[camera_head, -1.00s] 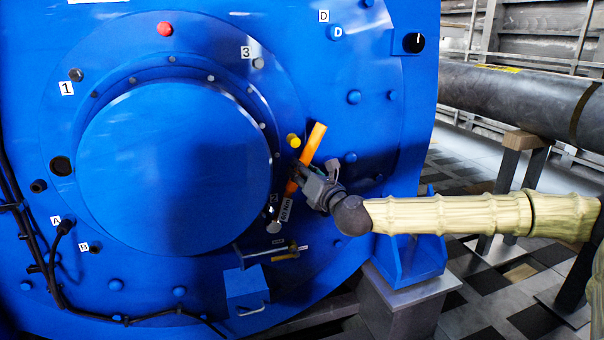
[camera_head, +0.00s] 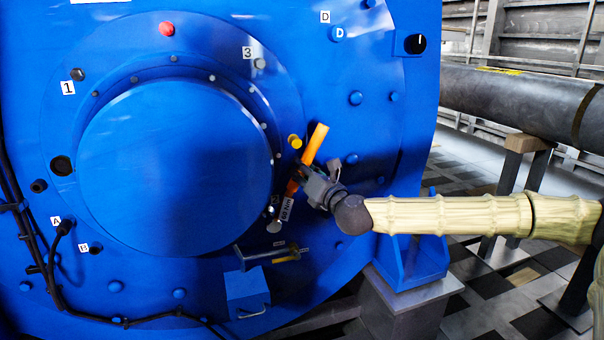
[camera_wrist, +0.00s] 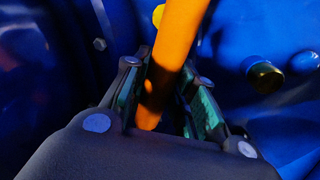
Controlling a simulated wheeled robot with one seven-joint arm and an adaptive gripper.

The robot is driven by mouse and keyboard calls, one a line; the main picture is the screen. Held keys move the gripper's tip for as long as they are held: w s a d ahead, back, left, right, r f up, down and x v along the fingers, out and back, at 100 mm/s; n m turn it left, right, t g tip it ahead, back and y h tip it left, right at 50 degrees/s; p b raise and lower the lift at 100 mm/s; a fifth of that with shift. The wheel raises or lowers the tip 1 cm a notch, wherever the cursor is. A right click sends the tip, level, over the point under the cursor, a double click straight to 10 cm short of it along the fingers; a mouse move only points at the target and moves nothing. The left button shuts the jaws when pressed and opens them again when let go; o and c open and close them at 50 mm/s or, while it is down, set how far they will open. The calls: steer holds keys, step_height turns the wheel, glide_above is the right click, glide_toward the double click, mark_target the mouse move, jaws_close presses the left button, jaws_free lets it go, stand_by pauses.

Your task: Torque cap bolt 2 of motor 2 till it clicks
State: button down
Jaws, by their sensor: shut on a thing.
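A torque wrench with an orange handle (camera_head: 314,145) stands tilted against the blue motor face, right of the big round cap (camera_head: 175,170). My gripper (camera_head: 303,184) is shut on the handle's lower part. In the wrist view the orange handle (camera_wrist: 178,50) runs up between the two jaws (camera_wrist: 168,100).
Bolts by labels 1 (camera_head: 78,74) and 3 (camera_head: 260,64) sit on the flange, with a red knob (camera_head: 166,29) at the top. A yellow knob (camera_head: 295,141) is close to the handle. A small shelf (camera_head: 252,256) and a blue box (camera_head: 247,290) are below.

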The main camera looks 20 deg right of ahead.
steer(key=shift+d+f+m+b, duration=0.2)
steer(key=shift+d+m+b, duration=0.2)
steer(key=shift+b, duration=0.65)
steer(key=shift+d+f+m+b, duration=0.25)
steer(key=shift+d+b, duration=0.25)
steer(key=shift+b, duration=0.55)
steer(key=shift+d+f+m+t+h+b, duration=0.35)
steer(key=shift+d+f+m+b, duration=0.5)
steer(key=shift+b, duration=1.85)
steer(key=shift+d+f+m+t+h+b, duration=0.25)
steer(key=shift+d+f+m+b, duration=1.15)
steer(key=shift+b, duration=2.9)
